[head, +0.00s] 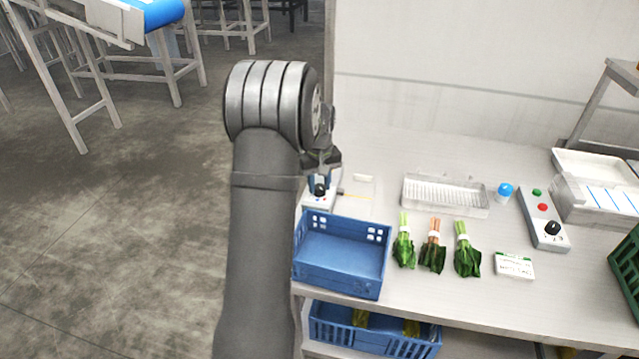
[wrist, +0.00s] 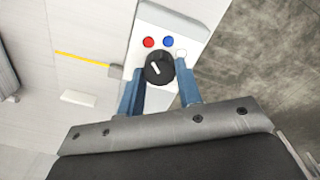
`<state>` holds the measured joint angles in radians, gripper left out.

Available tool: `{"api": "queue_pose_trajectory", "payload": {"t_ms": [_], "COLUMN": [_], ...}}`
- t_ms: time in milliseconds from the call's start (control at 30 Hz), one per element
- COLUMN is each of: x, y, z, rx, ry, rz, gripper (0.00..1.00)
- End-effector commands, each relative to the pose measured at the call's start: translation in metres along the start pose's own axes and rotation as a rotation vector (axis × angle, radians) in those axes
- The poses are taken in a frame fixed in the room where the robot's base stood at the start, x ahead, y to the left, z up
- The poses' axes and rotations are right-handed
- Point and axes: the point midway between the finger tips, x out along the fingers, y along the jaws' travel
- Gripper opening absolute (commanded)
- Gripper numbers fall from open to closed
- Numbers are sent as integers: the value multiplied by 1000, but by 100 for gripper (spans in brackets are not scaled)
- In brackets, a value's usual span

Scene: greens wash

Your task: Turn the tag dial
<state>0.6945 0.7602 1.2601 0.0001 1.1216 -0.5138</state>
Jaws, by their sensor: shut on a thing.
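The tag dial (wrist: 157,70) is a round black knob with a white pointer mark on a pale box (wrist: 185,22). Red, blue and white spots sit beside it on the box. In the wrist view my gripper (wrist: 161,78) has its two blue fingers on either side of the dial, shut on it. The pointer slants in that picture. In the head view the dial (head: 320,190) shows small on its box (head: 311,201), behind the blue crate. My gripper (head: 322,178) is above it there, partly hidden by my arm.
An empty blue crate (head: 339,275) stands just in front of the dial box. Several bunches of greens, with one bunch (head: 463,250) at the right, lie beside it. A white rack tray (head: 445,195) and another control box (head: 542,215) with a black knob are farther right.

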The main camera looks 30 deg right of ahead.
Motion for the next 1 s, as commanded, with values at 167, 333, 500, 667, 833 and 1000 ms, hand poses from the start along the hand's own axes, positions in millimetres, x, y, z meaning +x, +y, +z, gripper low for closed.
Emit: {"api": "queue_pose_trajectory", "payload": {"t_ms": [167, 333, 500, 667, 833, 1000], "x": [-2, -2, -1, -1, -13, -47], "y": [0, 0, 0, 0, 0, 0], "z": [-1, -1, 0, 0, 0, -1], "rx": [-1, -1, 0, 0, 0, 0], "ry": [3, 3, 2, 1, 2, 5], "rz": [2, 2, 1, 1, 1, 3], "gripper": [9, 42, 54, 54, 54, 54]}}
